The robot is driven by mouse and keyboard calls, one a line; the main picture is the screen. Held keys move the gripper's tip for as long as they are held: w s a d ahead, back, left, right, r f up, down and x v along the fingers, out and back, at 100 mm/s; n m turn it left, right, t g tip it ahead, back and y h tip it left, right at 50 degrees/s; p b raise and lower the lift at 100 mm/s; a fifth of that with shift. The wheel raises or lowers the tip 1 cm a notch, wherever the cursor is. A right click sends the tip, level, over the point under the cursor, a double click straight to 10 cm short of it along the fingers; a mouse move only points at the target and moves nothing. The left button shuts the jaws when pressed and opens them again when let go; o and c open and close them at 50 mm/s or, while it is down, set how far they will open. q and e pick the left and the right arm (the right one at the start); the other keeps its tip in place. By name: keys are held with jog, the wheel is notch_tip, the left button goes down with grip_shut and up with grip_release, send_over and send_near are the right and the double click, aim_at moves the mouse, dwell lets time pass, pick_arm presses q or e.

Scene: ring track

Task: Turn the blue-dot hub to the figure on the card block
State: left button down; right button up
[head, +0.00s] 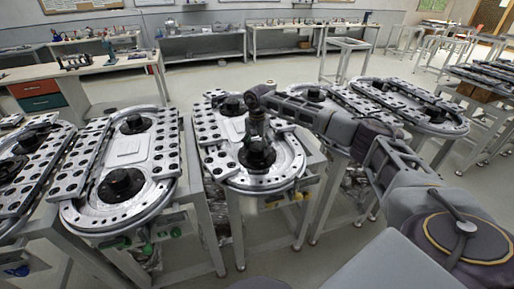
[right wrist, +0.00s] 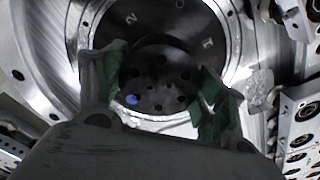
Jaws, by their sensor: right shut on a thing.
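The blue-dot hub (head: 257,158) is a dark round hub at the near end of the middle ring track (head: 288,180). In the right wrist view the hub (right wrist: 160,70) shows a ring of holes, with the blue dot (right wrist: 131,99) at its lower left. The figures 2, 0 and 1 are visible on the dark ring beyond it. My right gripper (head: 257,140) points down over the hub; its green-padded fingers (right wrist: 162,92) are shut on it from both sides. I cannot make out a card block with a figure. My left gripper is out of view.
Another ring track (head: 75,215) with two dark hubs stands close on the left, and more tracks stand at the right (head: 452,128). Green and yellow fittings hang under the near edges. Workbenches (head: 205,48) line the back wall. Open floor lies behind the tracks.

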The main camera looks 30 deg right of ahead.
aim_at(257, 146)
jog(key=shift+w+r, duration=0.1)
dwell(0.3)
jog(key=o, duration=1)
notch_tip(257, 146, up, 12)
dwell(0.3)
dwell(0.7)
